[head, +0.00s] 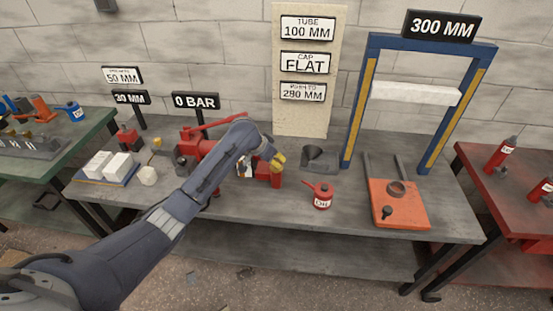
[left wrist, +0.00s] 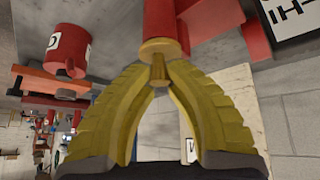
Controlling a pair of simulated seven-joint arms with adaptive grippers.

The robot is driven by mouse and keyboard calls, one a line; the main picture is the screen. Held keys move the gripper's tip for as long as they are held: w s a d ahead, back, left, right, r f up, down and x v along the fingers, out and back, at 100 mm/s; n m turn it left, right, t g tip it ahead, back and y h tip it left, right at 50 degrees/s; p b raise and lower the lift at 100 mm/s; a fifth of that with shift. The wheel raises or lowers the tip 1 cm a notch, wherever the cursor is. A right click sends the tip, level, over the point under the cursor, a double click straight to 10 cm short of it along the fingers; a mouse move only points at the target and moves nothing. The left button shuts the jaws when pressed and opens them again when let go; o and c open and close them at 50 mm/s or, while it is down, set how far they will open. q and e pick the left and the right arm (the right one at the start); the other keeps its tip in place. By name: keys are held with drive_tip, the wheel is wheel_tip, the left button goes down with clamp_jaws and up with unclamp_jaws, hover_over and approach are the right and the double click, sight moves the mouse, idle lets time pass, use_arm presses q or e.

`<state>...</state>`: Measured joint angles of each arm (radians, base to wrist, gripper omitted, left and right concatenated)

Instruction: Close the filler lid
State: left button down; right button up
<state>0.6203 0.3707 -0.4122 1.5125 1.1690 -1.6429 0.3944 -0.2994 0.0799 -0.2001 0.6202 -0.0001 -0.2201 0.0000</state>
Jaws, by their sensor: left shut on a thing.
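The red pump (head: 204,147) with a long red handle stands on the grey bench, partly behind my left arm. In the left wrist view, a brass-coloured round lid (left wrist: 160,46) is at the end of a red cylinder (left wrist: 160,18). A small knob (left wrist: 158,68) stands out from the lid. My left gripper (head: 277,160) has yellow fingers, and its tips (left wrist: 158,80) are shut on this knob. The lid looks against or very near the cylinder's end; I cannot tell whether it is fully seated. My right gripper is in neither view.
A red oil can (head: 321,197) and a dark funnel (head: 318,157) stand right of my gripper. Further right are an orange plate (head: 403,212) and a blue frame (head: 356,100). White blocks (head: 117,166) lie at the left. The bench front is mostly clear.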

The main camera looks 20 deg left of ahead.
use_arm(q)
drive_tip(key=shift+s+f+t, duration=0.1)
drive_tip(key=shift+s+t, duration=0.05)
drive_tip(key=shift+t, duration=0.25)
drive_tip(key=c, duration=1.3)
unclamp_jaws()
drive_tip(key=shift+o, duration=0.2)
drive_tip(key=v, duration=1.2)
drive_tip(key=shift+d, duration=0.15)
